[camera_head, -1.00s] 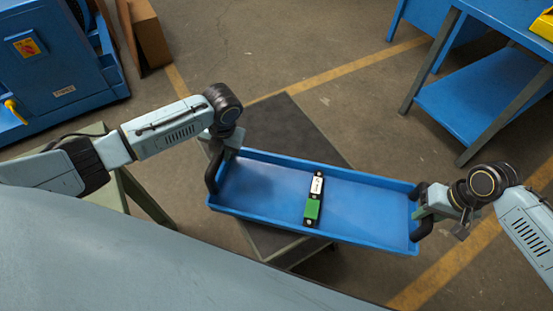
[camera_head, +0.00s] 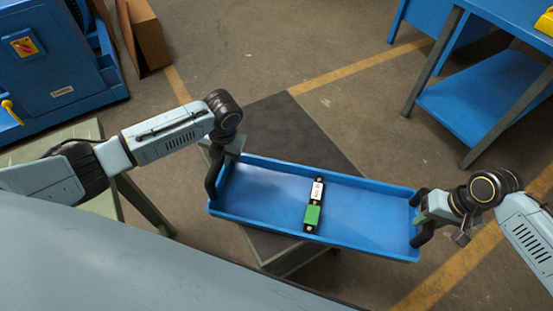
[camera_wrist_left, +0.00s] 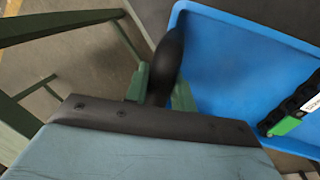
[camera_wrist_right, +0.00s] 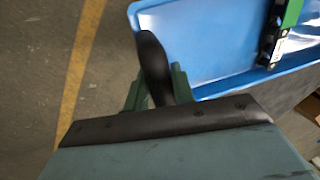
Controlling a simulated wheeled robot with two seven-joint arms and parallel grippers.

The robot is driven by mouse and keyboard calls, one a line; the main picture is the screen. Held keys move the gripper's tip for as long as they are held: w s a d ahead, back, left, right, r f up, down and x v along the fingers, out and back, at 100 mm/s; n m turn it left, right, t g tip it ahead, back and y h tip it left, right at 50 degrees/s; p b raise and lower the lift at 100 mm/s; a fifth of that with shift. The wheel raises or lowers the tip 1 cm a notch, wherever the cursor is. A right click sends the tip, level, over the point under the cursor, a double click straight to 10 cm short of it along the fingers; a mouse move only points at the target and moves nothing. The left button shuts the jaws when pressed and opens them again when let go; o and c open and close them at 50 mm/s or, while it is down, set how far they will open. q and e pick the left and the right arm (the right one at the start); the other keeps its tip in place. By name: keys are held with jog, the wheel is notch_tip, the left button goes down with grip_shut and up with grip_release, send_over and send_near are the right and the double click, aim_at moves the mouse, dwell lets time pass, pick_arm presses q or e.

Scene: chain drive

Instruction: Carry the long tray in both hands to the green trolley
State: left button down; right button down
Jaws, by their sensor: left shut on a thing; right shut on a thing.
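The long blue tray (camera_head: 260,200) has a low rim and a black handle at each end. It lies slightly slanted in the head view, its right end nearer the bottom. A narrow black strip with a white block (camera_head: 317,192) and a green block (camera_head: 312,214) lies across its middle. My left gripper (camera_head: 216,160) is shut on the left handle, which also shows in the left wrist view (camera_wrist_left: 168,60). My right gripper (camera_head: 424,212) is shut on the right handle, seen in the right wrist view (camera_wrist_right: 153,60). I cannot tell which green-framed piece is the trolley.
A dark-topped, green-framed stand (camera_head: 285,130) shows behind and below the tray. Another green-framed stand (camera_head: 110,205) is at the left. A blue machine (camera_head: 60,70) and a brown box (camera_head: 148,35) are back left; a blue workbench (camera_head: 485,95) is back right. Floor between is clear.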

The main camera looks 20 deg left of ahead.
pick_arm(q)
jog(key=c, duration=1.2)
grip_release()
pick_arm(e)
jog(key=c, duration=1.2)
grip_release()
pick_arm(q)
jog(key=shift+o, duration=0.2)
pick_arm(e)
jog(key=shift+o, duration=0.2)
pick_arm(q)
jog(key=shift+r, duration=0.1)
pick_arm(e)
jog(key=shift+r, duration=0.25)
pick_arm(q)
notch_tip(320, 180, up, 12)
jog(key=d, duration=0.2)
jog(key=shift+d+f, duration=0.15)
jog(key=shift+f, duration=0.05)
pick_arm(e)
notch_tip(320, 180, up, 11)
jog(key=d, duration=0.2)
jog(key=shift+d+r, duration=0.15)
